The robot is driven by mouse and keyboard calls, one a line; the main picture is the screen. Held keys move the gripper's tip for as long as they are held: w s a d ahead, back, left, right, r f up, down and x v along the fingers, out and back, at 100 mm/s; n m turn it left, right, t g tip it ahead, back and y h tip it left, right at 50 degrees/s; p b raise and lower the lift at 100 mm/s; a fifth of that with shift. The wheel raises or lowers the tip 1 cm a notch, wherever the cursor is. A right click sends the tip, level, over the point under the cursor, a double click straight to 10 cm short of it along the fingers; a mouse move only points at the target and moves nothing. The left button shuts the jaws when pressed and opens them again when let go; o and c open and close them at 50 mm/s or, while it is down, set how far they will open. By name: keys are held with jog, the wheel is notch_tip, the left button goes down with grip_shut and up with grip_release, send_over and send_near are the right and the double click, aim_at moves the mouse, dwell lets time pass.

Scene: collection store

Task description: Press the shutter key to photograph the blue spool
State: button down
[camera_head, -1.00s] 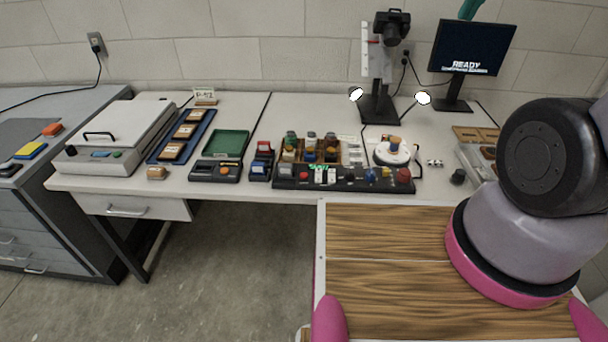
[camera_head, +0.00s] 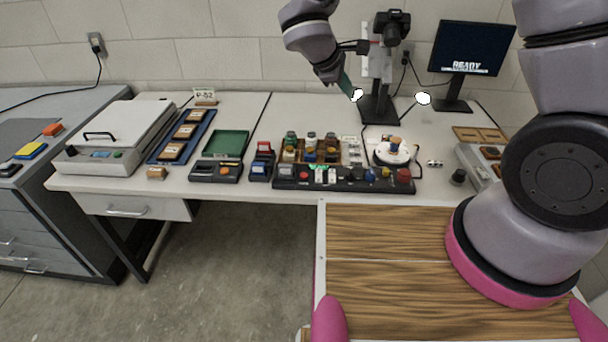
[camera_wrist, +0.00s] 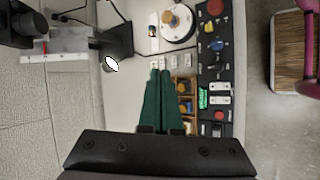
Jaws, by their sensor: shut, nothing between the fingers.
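My gripper (camera_head: 350,87) is high over the back of the bench, left of the camera stand, its green fingers pointing down. In the wrist view my gripper (camera_wrist: 160,74) has its fingers together and empty. The black control panel (camera_head: 340,185) lies along the bench front, with red, blue and yellow controls and white keys; it also shows in the wrist view (camera_wrist: 213,62). I cannot read which is the shutter key. A small spool-like piece with an orange-brown top and some blue (camera_head: 395,144) stands on the white turntable (camera_head: 383,158).
The camera (camera_head: 391,26) is on its stand (camera_head: 378,110) between two lit lamps. The monitor (camera_head: 472,48) reads READY. A wooden box (camera_head: 347,152) of several jars sits behind the panel. A green tray (camera_head: 226,144) and slide tray (camera_head: 192,122) are left. Bench behind the jars is clear.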

aim_at(301, 178)
jog(key=s+a+f+n+t+y, duration=0.1)
jog(key=s+a+f+n+t, duration=0.1)
jog(key=a+f+n, duration=0.5)
jog(key=s+a+f, duration=0.1)
jog(key=a+f, duration=0.3)
jog(key=f, duration=0.3)
jog(key=shift+s+a+t+y, duration=0.15)
jog(key=shift+a+t+y, duration=0.15)
jog(key=shift+a+y, duration=0.1)
jog(key=shift+f, duration=0.1)
jog(key=shift+f, duration=4.25)
jog(key=shift+f, duration=0.1)
jog(key=shift+f, duration=0.3)
jog(key=shift+f, duration=0.45)
jog(key=shift+r, duration=0.85)
